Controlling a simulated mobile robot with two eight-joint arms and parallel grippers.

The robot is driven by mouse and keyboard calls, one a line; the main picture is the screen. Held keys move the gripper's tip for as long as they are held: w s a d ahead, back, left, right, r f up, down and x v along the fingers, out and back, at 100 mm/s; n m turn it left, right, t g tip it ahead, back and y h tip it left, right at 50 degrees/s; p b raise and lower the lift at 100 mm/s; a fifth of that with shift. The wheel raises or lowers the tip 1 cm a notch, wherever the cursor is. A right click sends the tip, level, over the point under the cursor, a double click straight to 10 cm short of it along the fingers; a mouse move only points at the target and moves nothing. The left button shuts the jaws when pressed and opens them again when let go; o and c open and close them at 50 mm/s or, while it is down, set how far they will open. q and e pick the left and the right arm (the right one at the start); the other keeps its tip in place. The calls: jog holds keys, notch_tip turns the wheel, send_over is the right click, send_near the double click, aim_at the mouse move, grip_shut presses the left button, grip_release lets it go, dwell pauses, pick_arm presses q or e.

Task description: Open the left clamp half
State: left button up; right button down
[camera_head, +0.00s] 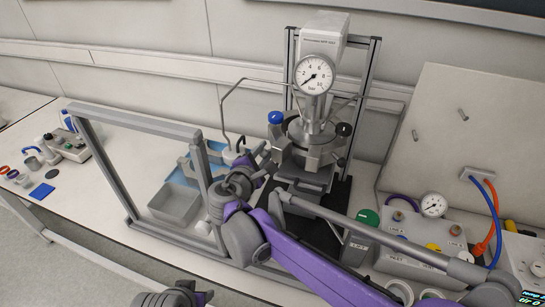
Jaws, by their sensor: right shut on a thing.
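The pressure reactor (311,130) stands at the back centre, with a round gauge (314,75) above its head. The grey left clamp half (283,143) is at the left side of the reactor head, below a blue knob (275,117). My right gripper (264,158) is at that side, shut on the left clamp half; its fingertips are small and partly hidden, so the exact grip point is unclear. My left arm's end (172,298) shows at the bottom edge, well away from the reactor, with its jaws not clear to see.
A grey frame (105,182) stands on the bench left of the reactor, with a grey tray (175,204) behind it. A board (465,125), hoses (484,222) and a second gauge (433,205) are at the right. My right arm crosses the front.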

jog(key=shift+w+a, duration=0.45)
jog(key=shift+a, duration=0.05)
jog(key=c, duration=0.6)
grip_release()
jog(key=shift+s, duration=0.1)
jog(key=b+v, duration=0.1)
jog(key=v, duration=0.9)
jog(key=shift+s+a+r, duration=0.1)
jog(key=shift+s+r, duration=0.05)
jog(key=shift+s, duration=0.15)
